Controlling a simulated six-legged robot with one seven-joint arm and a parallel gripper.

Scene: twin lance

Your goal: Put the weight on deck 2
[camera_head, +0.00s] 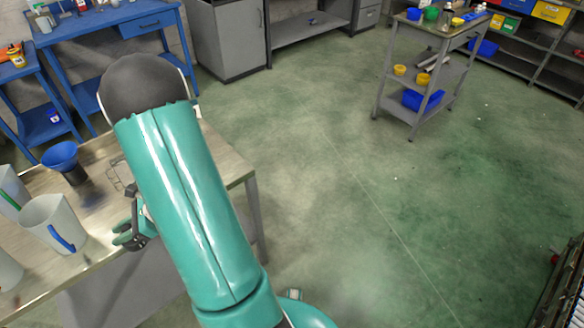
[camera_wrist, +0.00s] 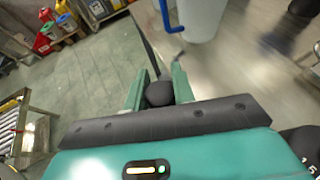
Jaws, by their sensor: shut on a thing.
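In the wrist view, my gripper (camera_wrist: 158,85) has its two green fingers closed on a dark rounded thing (camera_wrist: 158,94), which appears to be the weight. Its lower part is hidden behind the gripper body. I cannot identify deck 2.
Pale jugs with coloured handles (camera_head: 48,222) and a blue funnel-like thing (camera_head: 62,158) stand on the table. A jug (camera_wrist: 204,18) is just ahead in the wrist view. A grey cart (camera_head: 420,75) stands at back right. The green floor between is clear.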

